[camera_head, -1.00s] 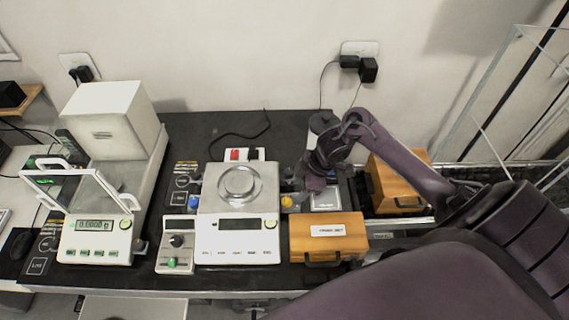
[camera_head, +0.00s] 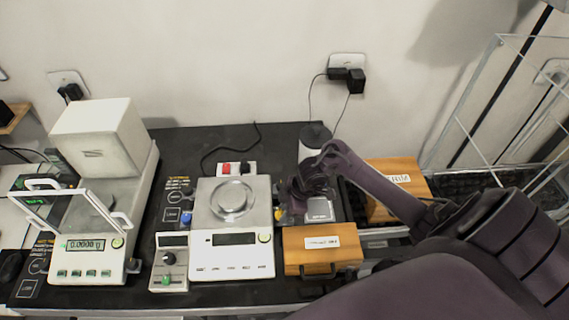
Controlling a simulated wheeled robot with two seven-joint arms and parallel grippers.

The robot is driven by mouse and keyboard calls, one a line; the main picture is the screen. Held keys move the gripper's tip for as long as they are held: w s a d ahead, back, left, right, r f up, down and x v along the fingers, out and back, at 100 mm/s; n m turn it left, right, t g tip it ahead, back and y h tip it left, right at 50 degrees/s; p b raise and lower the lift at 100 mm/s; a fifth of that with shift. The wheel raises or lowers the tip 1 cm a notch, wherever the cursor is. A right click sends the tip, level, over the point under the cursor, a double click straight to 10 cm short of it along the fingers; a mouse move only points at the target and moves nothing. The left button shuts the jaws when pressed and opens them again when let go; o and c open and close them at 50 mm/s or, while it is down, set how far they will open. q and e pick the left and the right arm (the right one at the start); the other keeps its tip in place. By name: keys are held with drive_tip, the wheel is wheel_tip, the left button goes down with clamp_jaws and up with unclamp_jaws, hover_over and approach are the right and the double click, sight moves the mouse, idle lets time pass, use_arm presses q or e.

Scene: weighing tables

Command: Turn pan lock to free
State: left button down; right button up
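The middle balance (camera_head: 232,254) is white with a round metal pan (camera_head: 232,198) on top and a dark display in front. A yellow knob (camera_head: 278,213) sits at its right side and a blue knob (camera_head: 186,216) at its left. A control box (camera_head: 169,262) with a black dial and a green knob stands left of the balance. I cannot tell which part is the pan lock. My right gripper (camera_head: 294,203) points down just right of the balance, close to the yellow knob. Its fingers are dark and blurred together, so opening and contact are unclear. My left gripper is not in view.
A glass-doored balance (camera_head: 92,250) stands at left. A wooden box (camera_head: 322,251) is right of the middle balance, another wooden box (camera_head: 396,184) behind my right forearm. The black mat behind is mostly clear.

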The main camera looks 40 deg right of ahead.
drive_tip(key=shift+c, duration=0.8)
drive_tip(key=m+p, duration=0.2)
drive_tip(key=p, duration=0.1)
drive_tip(key=shift+s+a+r+m+t+h, duration=0.1)
drive_tip(key=shift+s+r+m+t+h, duration=0.05)
drive_tip(key=shift+r+m+t+h, duration=0.2)
drive_tip(key=shift+a+f+m+t+p, duration=0.1)
drive_tip(key=shift+f+m+t+p, duration=0.15)
drive_tip(key=shift+m+p, duration=0.35)
drive_tip(key=shift+m+t+h, duration=0.3)
drive_tip(key=shift+m+h, duration=0.15)
drive_tip(key=shift+m, duration=0.4)
drive_tip(key=o, duration=1)
drive_tip(key=shift+s+f, duration=0.1)
drive_tip(key=shift+a, duration=0.15)
